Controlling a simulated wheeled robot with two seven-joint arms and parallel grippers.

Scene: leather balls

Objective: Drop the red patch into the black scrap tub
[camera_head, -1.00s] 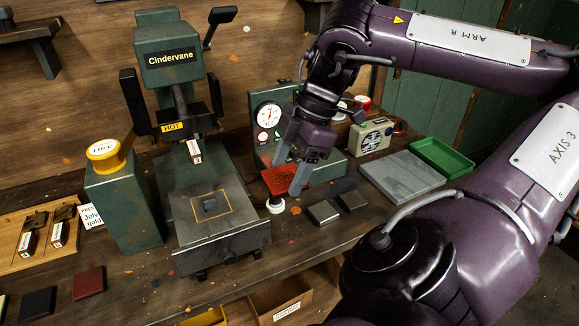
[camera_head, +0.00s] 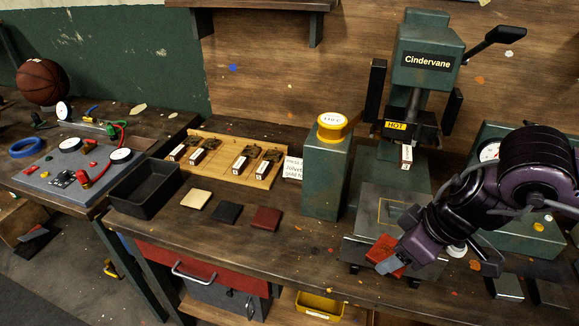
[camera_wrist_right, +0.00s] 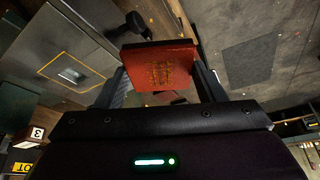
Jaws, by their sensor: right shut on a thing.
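My right gripper (camera_head: 397,268) is shut on a bright red patch (camera_head: 381,250), in front of the press's bed. In the right wrist view the patch (camera_wrist_right: 158,65) sits between the two fingers and bears a faint gold mark. The black tub (camera_head: 128,202) is an open rectangular box at the bench's left end, well left of my right gripper. It looks empty. A darker red patch (camera_head: 266,219) lies flat on the bench, beside a black patch (camera_head: 227,212) and a cream patch (camera_head: 196,199). My left gripper is not in view.
The green Cindervane press (camera_head: 427,70) with a HOT label stands at the right. A wooden rack (camera_head: 226,168) lies behind the patches. The bench's front strip is mostly clear.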

